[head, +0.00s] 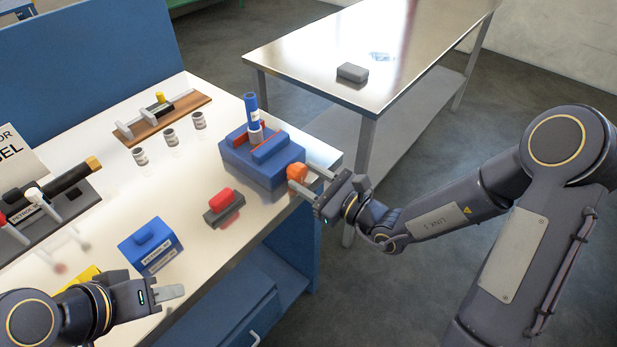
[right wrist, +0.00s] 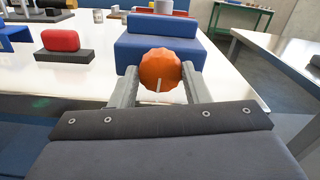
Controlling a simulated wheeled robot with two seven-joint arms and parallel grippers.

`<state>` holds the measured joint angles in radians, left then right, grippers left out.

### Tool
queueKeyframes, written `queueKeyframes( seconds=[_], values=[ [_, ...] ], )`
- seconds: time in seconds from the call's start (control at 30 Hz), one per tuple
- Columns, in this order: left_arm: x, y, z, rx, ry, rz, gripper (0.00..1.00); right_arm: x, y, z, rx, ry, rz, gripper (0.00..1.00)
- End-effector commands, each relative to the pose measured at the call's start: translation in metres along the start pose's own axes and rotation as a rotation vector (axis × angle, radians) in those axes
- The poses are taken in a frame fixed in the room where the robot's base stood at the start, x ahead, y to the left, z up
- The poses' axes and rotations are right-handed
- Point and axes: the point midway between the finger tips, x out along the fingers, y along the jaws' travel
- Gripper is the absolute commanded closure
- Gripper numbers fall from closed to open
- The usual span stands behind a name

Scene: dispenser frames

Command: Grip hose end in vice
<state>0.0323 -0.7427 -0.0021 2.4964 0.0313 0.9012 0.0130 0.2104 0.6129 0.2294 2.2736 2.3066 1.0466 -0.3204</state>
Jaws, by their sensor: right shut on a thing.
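The blue vice (head: 245,168) stands at the right end of the white bench, with orange-red jaw faces. It also shows in the right wrist view (right wrist: 165,50). The hose end (head: 251,110), a blue tube with a grey fitting below, stands nearly upright between the jaws. Whether the jaws press on it cannot be told. My right gripper (head: 299,178) is shut on the vice's orange knob (right wrist: 160,69), one finger on each side of it. My left gripper (head: 170,292) is over the front of the bench, away from the vice; its finger gap is not visible.
A red-topped dark block (head: 222,206) and a blue box (head: 151,246) stand left of the vice. Several small canisters (head: 170,137) and a wooden stand (head: 165,116) are behind. A metal table (head: 310,49) with a grey block (head: 352,72) stands at the back right.

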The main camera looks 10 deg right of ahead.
Motion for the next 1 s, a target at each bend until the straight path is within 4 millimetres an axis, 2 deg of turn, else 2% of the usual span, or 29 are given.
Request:
queueKeyframes(
  seconds=[0.6,1.0],
  values=[
    [-0.024,0.011,-0.012,0.000,0.000,0.000,0.64,0.000,-0.002,0.002,0.421,0.001,0.000,0.80],
    [-0.032,0.014,-0.016,0.000,0.000,0.000,0.64,0.000,-0.002,0.000,0.565,0.001,0.000,0.80]
  ],
)
